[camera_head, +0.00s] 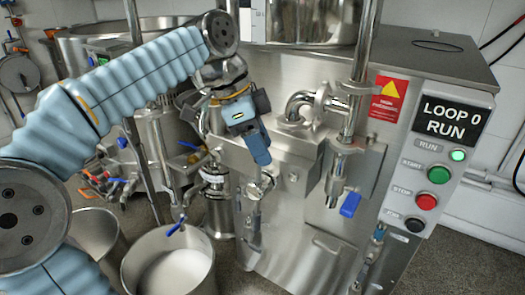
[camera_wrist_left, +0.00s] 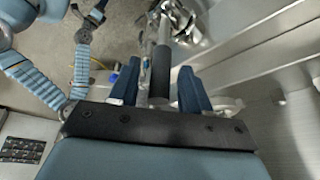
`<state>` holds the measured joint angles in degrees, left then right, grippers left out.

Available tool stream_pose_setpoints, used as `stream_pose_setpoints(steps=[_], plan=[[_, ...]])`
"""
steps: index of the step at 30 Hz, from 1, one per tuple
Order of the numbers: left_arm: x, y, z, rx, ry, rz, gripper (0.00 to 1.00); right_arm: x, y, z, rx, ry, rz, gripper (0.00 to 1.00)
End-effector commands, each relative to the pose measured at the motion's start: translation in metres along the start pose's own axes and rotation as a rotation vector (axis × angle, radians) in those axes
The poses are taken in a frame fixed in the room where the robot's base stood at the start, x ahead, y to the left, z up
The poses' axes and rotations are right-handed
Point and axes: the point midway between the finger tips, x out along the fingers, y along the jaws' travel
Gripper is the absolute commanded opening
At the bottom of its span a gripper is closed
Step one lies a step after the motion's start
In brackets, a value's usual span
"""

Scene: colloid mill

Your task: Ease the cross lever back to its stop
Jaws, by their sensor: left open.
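My left gripper (camera_head: 259,152) hangs fingers down in front of the steel mill body (camera_head: 290,215), left of the curved pipe. In the left wrist view its two dark blue fingers (camera_wrist_left: 159,72) stand apart. A dark cylindrical grip on a bright metal rod, seemingly the cross lever (camera_wrist_left: 161,62), lies between them. I see a gap beside the grip; whether either finger touches it I cannot tell. In the head view the gripper hides most of the lever. My right gripper does not show.
A blue-handled valve (camera_head: 350,204) hangs on the pipe at the right. The control panel (camera_head: 433,170) reads LOOP 0 RUN, with a green lamp lit. A steel bucket (camera_head: 207,282) with white contents stands below at the left. Hoses and fittings crowd the left side.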

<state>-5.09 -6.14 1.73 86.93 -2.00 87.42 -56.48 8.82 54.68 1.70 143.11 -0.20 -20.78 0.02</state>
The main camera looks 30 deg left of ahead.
Motion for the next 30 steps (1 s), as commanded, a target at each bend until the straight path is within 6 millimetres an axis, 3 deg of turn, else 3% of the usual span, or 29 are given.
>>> stream_pose_setpoints(steps=[12, 21, 30], plan=[[0.0095, 0.0000, 0.0000, 0.000, 0.000, 0.000, 0.46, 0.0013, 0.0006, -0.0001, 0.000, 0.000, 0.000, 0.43], [0.0094, -0.0001, 0.0000, 0.000, 0.000, 0.000, 0.00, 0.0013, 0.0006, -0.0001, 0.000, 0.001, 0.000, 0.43], [0.0098, 0.0003, -0.0006, -0.001, 0.002, 0.001, 0.00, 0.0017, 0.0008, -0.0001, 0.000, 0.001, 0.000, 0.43]])
